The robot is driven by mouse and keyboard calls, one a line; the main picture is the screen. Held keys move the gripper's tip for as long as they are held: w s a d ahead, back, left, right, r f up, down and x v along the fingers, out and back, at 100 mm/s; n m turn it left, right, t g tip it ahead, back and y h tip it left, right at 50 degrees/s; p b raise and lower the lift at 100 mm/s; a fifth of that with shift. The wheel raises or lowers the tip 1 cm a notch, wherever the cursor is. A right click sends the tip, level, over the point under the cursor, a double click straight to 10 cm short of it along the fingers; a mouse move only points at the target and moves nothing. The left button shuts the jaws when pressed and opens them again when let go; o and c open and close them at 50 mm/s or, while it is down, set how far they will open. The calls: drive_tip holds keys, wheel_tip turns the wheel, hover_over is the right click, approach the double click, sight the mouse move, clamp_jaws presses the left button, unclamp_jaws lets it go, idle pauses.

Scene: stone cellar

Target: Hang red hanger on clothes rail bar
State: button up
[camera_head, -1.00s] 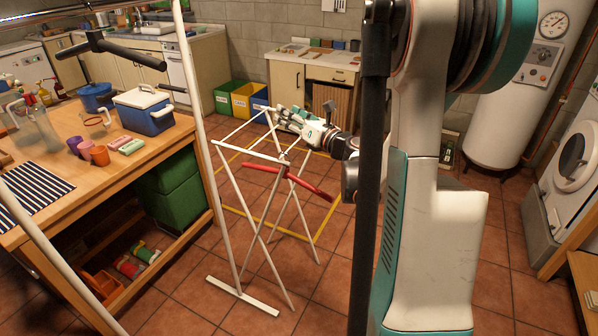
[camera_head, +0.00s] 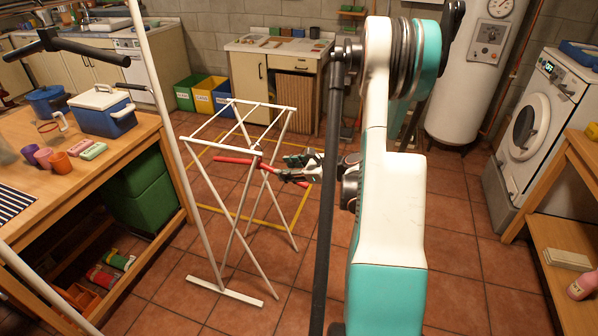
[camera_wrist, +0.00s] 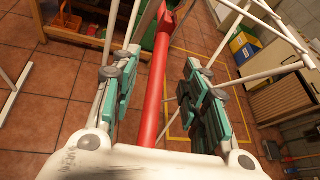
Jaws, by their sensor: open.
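The red hanger (camera_head: 232,161) is at the upper part of a white folding rack (camera_head: 240,102), just below its top bars. Its neck is close to a white bar, but I cannot make out whether the hook sits over it. My gripper (camera_head: 293,168) is at the hanger's right end. In the wrist view, my gripper (camera_wrist: 160,70) is open, with its fingers spread on either side of the hanger's red arm (camera_wrist: 152,105). Gaps show between the arm and both fingers. The hanger's neck is near the top of that view, beside white rack bars.
A wooden table (camera_head: 150,128) with a blue cooler (camera_head: 103,112) and cups stands left. Tall white poles rise in front of it. Blue, yellow and green bins (camera_head: 187,96) stand behind the rack. A washing machine (camera_head: 535,120) is right. Tiled floor is clear around the rack.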

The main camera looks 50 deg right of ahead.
sight(273, 169)
drive_tip(key=b+x, duration=0.1)
drive_tip(key=x, duration=0.6)
drive_tip(key=shift+w+f, duration=0.1)
drive_tip(key=shift+w, duration=0.1)
clamp_jaws()
